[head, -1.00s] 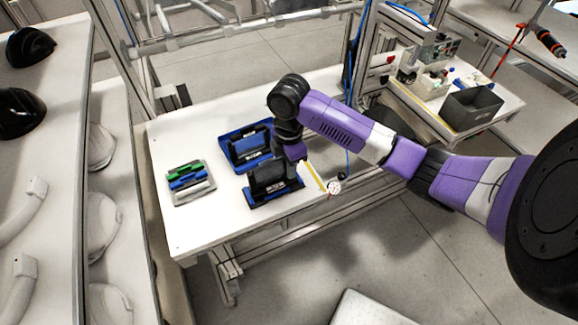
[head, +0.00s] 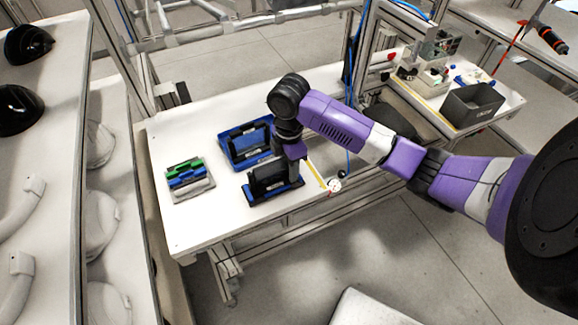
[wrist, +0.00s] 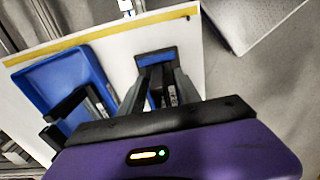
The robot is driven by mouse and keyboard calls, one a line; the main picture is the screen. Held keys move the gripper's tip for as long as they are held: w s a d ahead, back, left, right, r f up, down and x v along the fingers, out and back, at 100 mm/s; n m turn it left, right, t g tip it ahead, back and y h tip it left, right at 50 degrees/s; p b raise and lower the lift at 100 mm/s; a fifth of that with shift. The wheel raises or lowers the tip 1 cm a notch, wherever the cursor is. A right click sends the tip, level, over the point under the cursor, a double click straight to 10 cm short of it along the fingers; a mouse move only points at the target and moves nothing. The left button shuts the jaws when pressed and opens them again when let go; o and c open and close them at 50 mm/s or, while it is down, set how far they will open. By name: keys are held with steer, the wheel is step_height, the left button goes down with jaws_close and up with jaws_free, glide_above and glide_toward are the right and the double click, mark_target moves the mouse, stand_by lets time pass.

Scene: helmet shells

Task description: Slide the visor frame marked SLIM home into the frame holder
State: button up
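A dark visor frame (head: 268,177) sits upright in a black and blue frame holder (head: 275,194) at the table's front edge. No marking on the frame is readable now. My gripper (head: 292,173) points down at the right end of this frame. In the wrist view my gripper's two dark fingers (wrist: 160,85) reach towards the holder (wrist: 157,57), whose blue end shows beyond them. Dark and blue parts show between the fingers; whether the fingers press on the frame is not clear. The frame's lower edge is hidden inside the holder.
A blue tray (head: 228,154) with dark frames stands just behind the holder. It also shows in the wrist view (wrist: 42,72). A rack (head: 190,191) with green and blue pieces is at left. A yellow strip (head: 316,174) and a round gauge (head: 334,185) lie right. The table's left front is clear.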

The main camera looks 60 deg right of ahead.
step_height(320, 180, up, 8)
steer(key=shift+f+b, duration=0.15)
steer(key=shift+b, duration=0.2)
stand_by(0.6)
